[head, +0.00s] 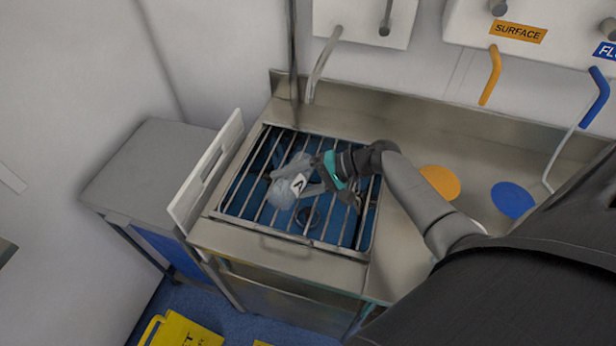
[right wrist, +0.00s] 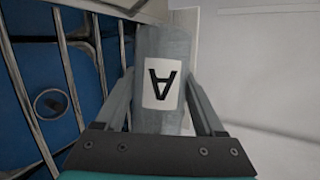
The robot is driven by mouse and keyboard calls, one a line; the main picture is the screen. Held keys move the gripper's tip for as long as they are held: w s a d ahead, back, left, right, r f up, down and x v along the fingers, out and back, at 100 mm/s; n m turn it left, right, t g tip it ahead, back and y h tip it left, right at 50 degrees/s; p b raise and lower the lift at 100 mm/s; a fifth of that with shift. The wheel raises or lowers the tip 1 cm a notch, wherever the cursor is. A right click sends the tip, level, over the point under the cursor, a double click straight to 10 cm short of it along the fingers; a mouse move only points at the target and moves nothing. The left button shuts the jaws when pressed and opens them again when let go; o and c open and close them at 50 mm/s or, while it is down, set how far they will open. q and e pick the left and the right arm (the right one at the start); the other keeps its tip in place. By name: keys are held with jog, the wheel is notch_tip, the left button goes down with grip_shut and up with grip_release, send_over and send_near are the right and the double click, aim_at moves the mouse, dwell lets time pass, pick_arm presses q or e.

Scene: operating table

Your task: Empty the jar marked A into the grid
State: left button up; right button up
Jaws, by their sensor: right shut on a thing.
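The jar marked A (head: 283,194) is a clear, greyish jar with a white label bearing a black A. My right gripper (head: 291,181) is shut on it and holds it over the sink grid (head: 262,222), a rack of metal bars above a blue basin. In the right wrist view the jar (right wrist: 165,45) sits between the two fingers (right wrist: 163,98), its letter upside down and the grid bars (right wrist: 70,62) to its left. The jar looks tipped over. I cannot make out liquid in it or flowing from it. My left gripper is not in view.
A white panel (head: 205,172) stands along the grid's left edge, with a grey side table (head: 150,165) beyond. Orange (head: 440,181) and blue (head: 514,199) discs lie at the right of the steel counter. A thin vertical pole (head: 293,60) rises behind the grid.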

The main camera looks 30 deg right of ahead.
jog(key=shift+w+d+f+m+y+b, duration=0.2)
jog(key=shift+m+y+b, duration=0.25)
jog(key=shift+b, duration=0.25)
jog(key=shift+w+d+r+m+y+b, duration=0.1)
jog(key=shift+d+r+m+y+b, duration=0.15)
jog(key=shift+r+m+y+b, duration=0.15)
dwell(0.8)
jog(key=shift+w+d+r+m+y+b, duration=0.25)
jog(key=shift+d+r+m+y+b, duration=0.15)
jog(key=shift+r+m+y+b, duration=0.2)
dwell(0.7)
jog(key=shift+w+d+r+m+y+b, duration=0.35)
jog(key=shift+d+m+y+b, duration=0.2)
jog(key=shift+m+y+b, duration=0.35)
jog(key=shift+w+d+r+m+y+b, duration=0.25)
jog(key=shift+d+r+m+y+b, duration=0.3)
jog(key=shift+b, duration=0.4)
dwell(1.1)
jog(key=shift+f, duration=0.15)
dwell(0.7)
jog(key=s+a+n+h+p, duration=0.1)
jog(key=p, duration=0.2)
jog(key=shift+a+f+n+h, duration=0.1)
jog(key=shift+a+n+h, duration=0.2)
jog(key=shift+n, duration=0.1)
jog(key=shift+a+f, duration=0.1)
jog(key=shift+f, duration=0.3)
jog(key=shift+f+n, duration=0.1)
jog(key=shift+n, duration=0.2)
